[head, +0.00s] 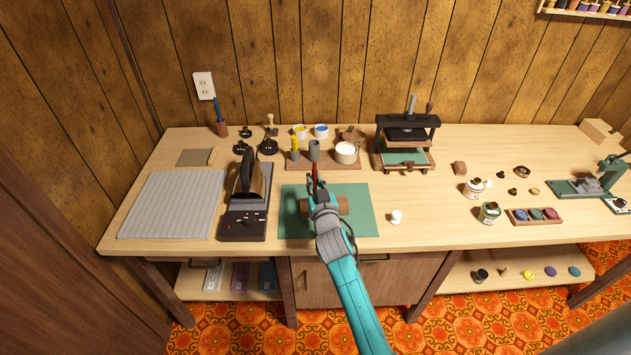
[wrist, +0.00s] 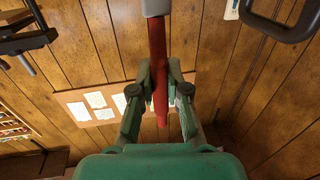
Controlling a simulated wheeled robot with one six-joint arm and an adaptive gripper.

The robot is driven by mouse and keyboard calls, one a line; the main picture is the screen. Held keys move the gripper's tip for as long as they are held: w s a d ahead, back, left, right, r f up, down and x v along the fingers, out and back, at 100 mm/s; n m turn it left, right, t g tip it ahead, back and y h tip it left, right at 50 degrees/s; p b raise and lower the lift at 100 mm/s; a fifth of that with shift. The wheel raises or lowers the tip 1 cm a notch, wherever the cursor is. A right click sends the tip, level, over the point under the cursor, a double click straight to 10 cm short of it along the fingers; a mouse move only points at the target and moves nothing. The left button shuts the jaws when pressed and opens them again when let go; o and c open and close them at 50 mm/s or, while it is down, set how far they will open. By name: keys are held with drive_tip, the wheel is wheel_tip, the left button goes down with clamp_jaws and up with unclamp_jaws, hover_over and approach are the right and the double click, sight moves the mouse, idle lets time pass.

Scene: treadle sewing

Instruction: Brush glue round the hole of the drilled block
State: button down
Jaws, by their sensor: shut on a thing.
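My gripper (head: 316,190) is above the green mat (head: 362,222) in the head view. It is shut on a red-handled tool, seemingly the brush; its red handle (wrist: 159,70) runs between the fingers in the wrist view, with a pale grey collar (wrist: 156,7) at the top edge. The brush tip is out of the wrist view and cannot be made out in the head view. A brown wooden block (head: 343,204) lies on the mat, partly hidden by my gripper. I cannot see a hole in it, or whether the brush touches it. A round pot with pale contents (head: 346,150) stands behind.
A dark iron-like tool on a stand (head: 245,195) is left of the mat. A press (head: 405,140) stands at the back right. A small white object (head: 396,216) sits right of the mat.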

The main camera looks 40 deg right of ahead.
sight(315, 169)
drive_tip(key=shift+r, duration=2.55)
